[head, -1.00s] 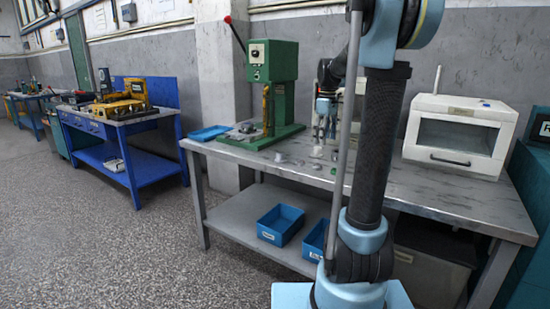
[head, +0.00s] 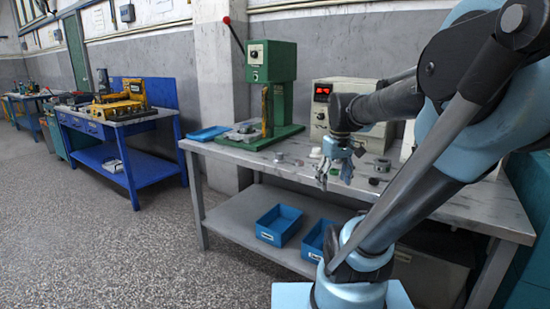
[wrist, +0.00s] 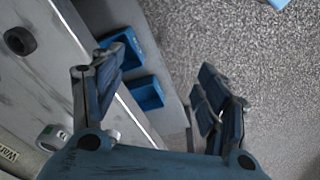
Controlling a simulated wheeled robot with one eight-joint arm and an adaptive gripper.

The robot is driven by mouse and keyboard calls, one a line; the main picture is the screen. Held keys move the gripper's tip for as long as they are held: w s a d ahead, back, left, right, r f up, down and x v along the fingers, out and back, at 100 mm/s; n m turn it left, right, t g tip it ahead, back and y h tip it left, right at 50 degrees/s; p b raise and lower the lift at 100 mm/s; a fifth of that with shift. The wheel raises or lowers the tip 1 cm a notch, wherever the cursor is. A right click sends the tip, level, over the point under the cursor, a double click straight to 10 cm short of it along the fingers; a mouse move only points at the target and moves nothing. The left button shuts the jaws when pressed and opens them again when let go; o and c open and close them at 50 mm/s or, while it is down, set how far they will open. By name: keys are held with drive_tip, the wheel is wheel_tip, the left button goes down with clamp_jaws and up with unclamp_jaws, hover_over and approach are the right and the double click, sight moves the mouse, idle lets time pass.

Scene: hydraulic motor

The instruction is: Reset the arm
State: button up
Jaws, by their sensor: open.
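My gripper (head: 334,178) is open and empty in the head view, pointing down near the front edge of the grey workbench (head: 450,205). My arm bends across the right side of the picture. In the wrist view the two fingers of my gripper (wrist: 155,82) are spread apart with nothing between them. Below them show the bench edge, the lower shelf and the floor.
Small metal parts (head: 279,157) and a dark round part (wrist: 19,40) lie on the bench. A green press (head: 272,62) and a box with a red display (head: 322,93) stand behind. Blue bins (head: 279,225) sit on the lower shelf. The floor at left is clear.

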drive_tip(key=s+f+m, duration=0.4)
drive_tip(key=s+f, duration=0.6)
drive_tip(key=shift+s+a+f+t, duration=0.15)
drive_tip(key=shift+s+f+t, duration=0.05)
drive_tip(key=shift+f+t, duration=0.2)
